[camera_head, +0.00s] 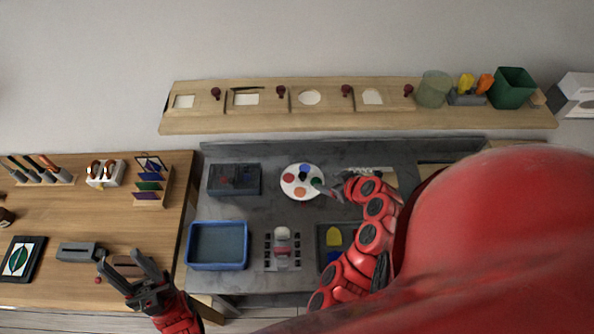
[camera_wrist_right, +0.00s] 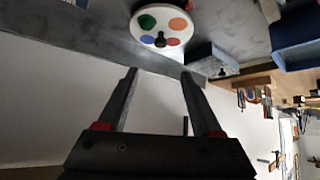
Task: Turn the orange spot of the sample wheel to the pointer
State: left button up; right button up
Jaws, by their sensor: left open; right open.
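The sample wheel (camera_head: 303,173) is a white disc on the grey bench, with red, blue, green and orange spots and a dark knob. The orange spot (camera_head: 300,191) is on its front side in the head view. In the right wrist view the wheel (camera_wrist_right: 162,10) is at the top, with the orange spot (camera_wrist_right: 178,23) at its right. My left gripper (camera_head: 120,259) is open over the left table, far from the wheel.
A dark box (camera_head: 234,180) stands left of the wheel, and a blue tray (camera_head: 217,267) is in front of that. A small figure-like stand (camera_head: 282,247) is in front of the wheel. A wooden shelf (camera_head: 300,122) with red knobs runs behind the bench.

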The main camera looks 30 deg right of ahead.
jog(key=b, duration=1)
send_near(303, 175)
jog(key=shift+w+f, duration=0.1)
jog(key=shift+f, duration=0.35)
jog(key=shift+w+p, duration=0.55)
jog(key=shift+p, duration=0.3)
jog(key=x, duration=0.7)
jog(key=shift+f, duration=0.15)
grip_shut()
